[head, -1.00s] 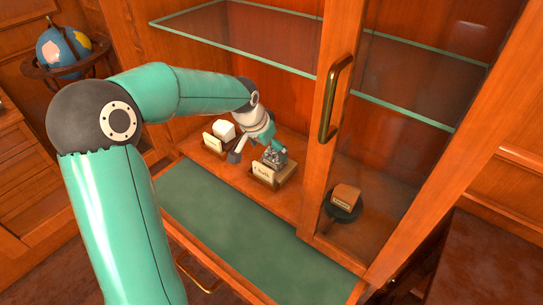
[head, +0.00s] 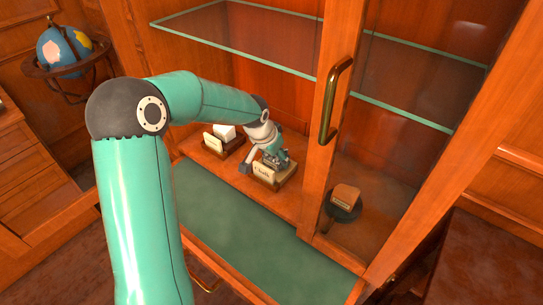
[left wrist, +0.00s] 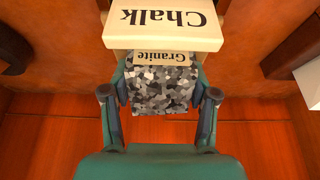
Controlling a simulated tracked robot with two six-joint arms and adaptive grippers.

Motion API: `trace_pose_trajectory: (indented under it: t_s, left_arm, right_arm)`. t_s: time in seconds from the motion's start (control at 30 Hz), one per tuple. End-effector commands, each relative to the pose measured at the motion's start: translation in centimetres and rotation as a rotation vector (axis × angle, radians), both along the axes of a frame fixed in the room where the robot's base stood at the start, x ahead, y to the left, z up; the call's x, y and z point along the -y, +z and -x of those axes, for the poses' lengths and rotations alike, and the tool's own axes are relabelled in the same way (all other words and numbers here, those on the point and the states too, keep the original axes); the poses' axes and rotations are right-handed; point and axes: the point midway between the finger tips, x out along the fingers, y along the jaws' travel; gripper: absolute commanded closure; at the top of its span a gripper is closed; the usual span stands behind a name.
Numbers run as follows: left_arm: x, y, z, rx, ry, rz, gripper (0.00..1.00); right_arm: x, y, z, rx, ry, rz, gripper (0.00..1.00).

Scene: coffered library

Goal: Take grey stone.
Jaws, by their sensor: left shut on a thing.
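The grey stone (left wrist: 160,88) is a speckled grey, black and white block in the left wrist view. A small card reading "Granite" (left wrist: 166,58) is at its edge, upside down in that view. My left gripper (left wrist: 160,92) is shut on the stone, with one finger on each side. In the head view my left gripper (head: 276,158) is low in the cabinet, just behind the "Chalk" card (head: 263,171); the stone is hard to make out there. The "Chalk" card also shows in the left wrist view (left wrist: 163,35). My right gripper is not in view.
A white block (head: 224,132) in a holder with a card stands left of my gripper. A brown block on a dark round stand (head: 344,203) is behind the right glass door. A glass shelf (head: 230,12) is above; a green surface (head: 245,220) in front is clear.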

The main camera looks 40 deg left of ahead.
Motion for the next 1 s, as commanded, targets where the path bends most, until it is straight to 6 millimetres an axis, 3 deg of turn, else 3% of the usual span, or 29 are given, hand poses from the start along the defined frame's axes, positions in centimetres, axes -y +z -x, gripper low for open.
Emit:
trace_pose_trajectory:
  t_s: [0.03,0.17,0.67,1.0]
  left_arm:
    - [0.0,0.0,0.0,0.000,0.000,0.000,0.70]
    - [0.0,0.0,0.0,0.000,0.001,0.000,0.90]
    - [0.0,0.8,0.8,0.003,0.002,0.000,0.90]
    - [0.0,6.1,0.7,0.007,0.003,-0.002,0.90]
  right_arm:
    - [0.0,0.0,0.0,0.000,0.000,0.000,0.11]
    - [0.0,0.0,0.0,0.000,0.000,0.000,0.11]
    - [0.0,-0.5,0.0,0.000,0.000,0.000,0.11]
    - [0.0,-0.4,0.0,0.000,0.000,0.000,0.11]
